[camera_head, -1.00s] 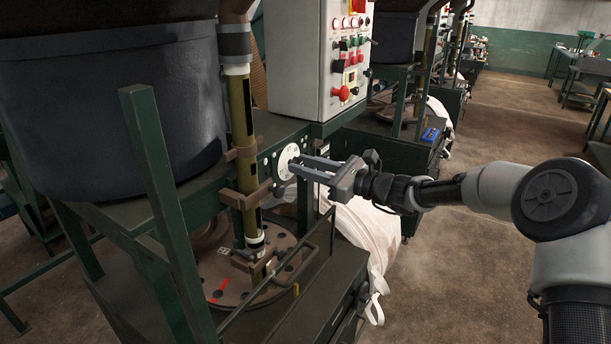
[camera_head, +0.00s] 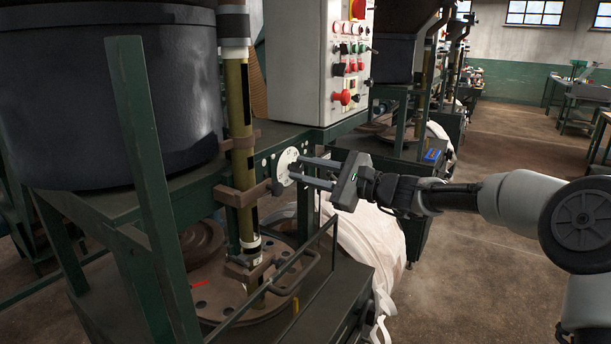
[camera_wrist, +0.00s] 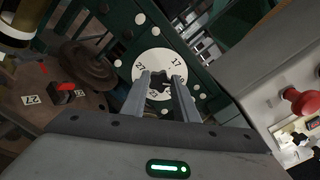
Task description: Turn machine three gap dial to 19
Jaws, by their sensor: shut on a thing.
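The gap dial (camera_head: 284,164) is a white disc on the green frame of the nearest machine. In the wrist view the dial (camera_wrist: 168,60) faces me, with 27 at the upper left, 17 at the upper right and a partly covered number, which looks like 23, between my fingers. My gripper (camera_head: 297,168) reaches the dial from the right. I cannot read which number is set.
A white control box (camera_head: 300,65) with red, green and black buttons stands above the dial. A brown round plate (camera_head: 235,290) and a thin rail lie below. Open floor (camera_head: 470,280) lies to the right.

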